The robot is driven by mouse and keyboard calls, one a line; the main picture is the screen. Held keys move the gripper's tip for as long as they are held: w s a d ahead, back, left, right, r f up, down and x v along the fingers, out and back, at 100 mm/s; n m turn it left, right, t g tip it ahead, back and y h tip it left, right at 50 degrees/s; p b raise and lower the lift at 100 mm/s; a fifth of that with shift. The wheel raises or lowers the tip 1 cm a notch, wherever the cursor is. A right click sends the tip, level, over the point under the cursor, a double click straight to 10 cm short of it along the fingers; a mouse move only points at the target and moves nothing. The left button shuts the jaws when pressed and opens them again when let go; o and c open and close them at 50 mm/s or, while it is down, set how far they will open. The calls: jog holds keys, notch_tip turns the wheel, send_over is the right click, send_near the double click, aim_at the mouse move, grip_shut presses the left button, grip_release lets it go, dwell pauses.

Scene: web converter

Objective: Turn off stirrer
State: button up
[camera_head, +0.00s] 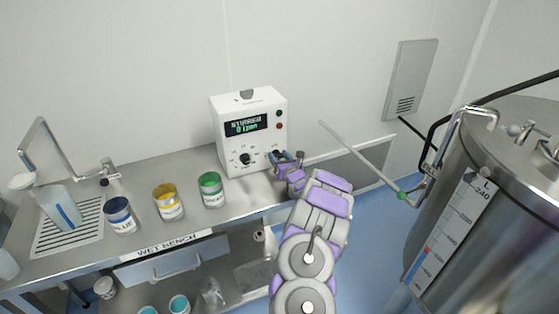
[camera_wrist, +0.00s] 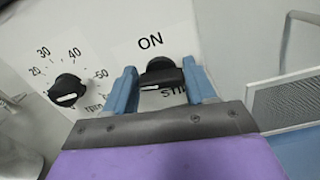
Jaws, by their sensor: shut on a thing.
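The white control box (camera_head: 250,125) stands on the bench against the wall, with a lit green display. In the wrist view, a black rotary knob (camera_wrist: 160,72) sits below the word ON. The label under it is partly hidden and begins with "STI". The knob's bar lies about crosswise in the picture, with a white mark toward its left end. My gripper (camera_wrist: 160,66) has one blue finger on each side of this knob and is shut on it. In the head view, my gripper (camera_head: 284,157) is at the box's lower right and hides the knob.
A second black dial (camera_wrist: 68,90) with numbers is left of the held knob. Blue, yellow (camera_head: 168,202) and green (camera_head: 211,190) cans stand on the wet bench (camera_head: 135,170), left of my arm. A large steel tank (camera_head: 470,230) and a slanting pipe (camera_head: 360,158) are at right.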

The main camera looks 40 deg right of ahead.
jog(key=shift+s+f+n+b, duration=0.1)
jog(key=shift+f+n+b, duration=0.2)
jog(key=shift+n+b, duration=0.1)
jog(key=shift+s+a+f+n, duration=0.15)
jog(key=shift+s+n, duration=0.1)
jog(key=shift+n, duration=0.25)
jog(key=o, duration=1)
jog(key=shift+o, duration=0.2)
jog(key=shift+s, duration=0.15)
jog(key=shift+s, duration=0.3)
jog(key=p+v, duration=0.4)
jog(key=v, duration=1.2)
jog(key=shift+s+a, duration=0.2)
